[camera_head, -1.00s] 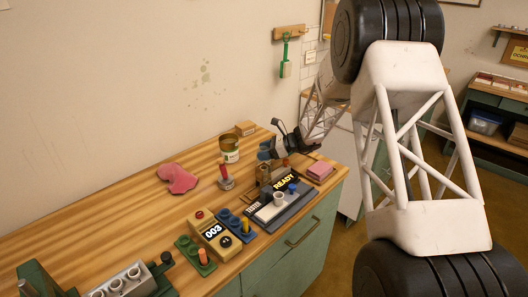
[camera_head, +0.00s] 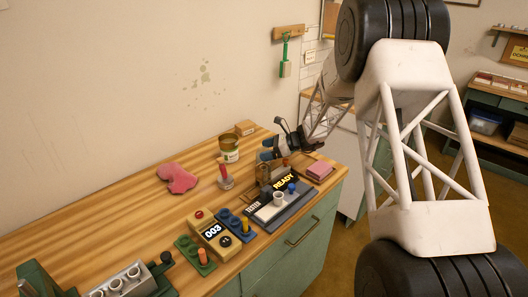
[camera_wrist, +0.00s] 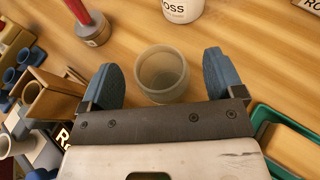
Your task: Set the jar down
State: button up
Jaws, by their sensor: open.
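The jar (camera_wrist: 162,74) is a small translucent grey-beige cup, seen from above in the wrist view. It looks upright, over or on the wooden tabletop; I cannot tell whether its base touches the wood. My gripper (camera_wrist: 163,82) is open, with one blue finger on each side of the jar. A gap shows between the jar and each finger. In the head view my gripper (camera_head: 266,156) is low over the far right part of the table, and I cannot make out the jar clearly there.
A red-handled tool (camera_head: 225,178), a labelled can (camera_head: 229,150) and a pink cloth (camera_head: 178,179) lie farther left. A tester (camera_head: 280,205) reading READY stands in front, beside a brown wooden block (camera_wrist: 52,98). A green-rimmed tray (camera_wrist: 262,116) is right of my gripper in the wrist view.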

jog(key=v, duration=1)
jog(key=shift+d, duration=0.3)
jog(key=shift+r, duration=0.2)
jog(key=s+r+n+g+h, duration=0.1)
jog(key=s+r+n+h, duration=0.15)
jog(key=s+r, duration=0.4)
jog(key=s+r+n+h, duration=0.2)
jog(key=s+r+n, duration=0.1)
jog(key=s, duration=0.7)
jog(key=s+r+n+g+h, duration=0.1)
jog(key=s+r+n+h, duration=0.2)
jog(key=s, duration=0.6)
jog(key=s+d+r+n+t+h, duration=0.1)
jog(key=s+d+n+h, duration=0.1)
jog(key=s, duration=0.8)
jog(key=s+d+n+t+h, duration=0.1)
jog(key=s+n, duration=0.4)
jog(key=s, duration=0.5)
jog(key=s+d+r+n+t+h, duration=0.1)
jog(key=s+d+n+h, duration=0.1)
jog(key=s, duration=0.8)
jog(key=shift+s+d+r+n+h, duration=0.25)
jog(key=shift+d+r+n+h, duration=0.25)
jog(key=shift+n, duration=0.35)
jog(key=shift+a+f, duration=0.1)
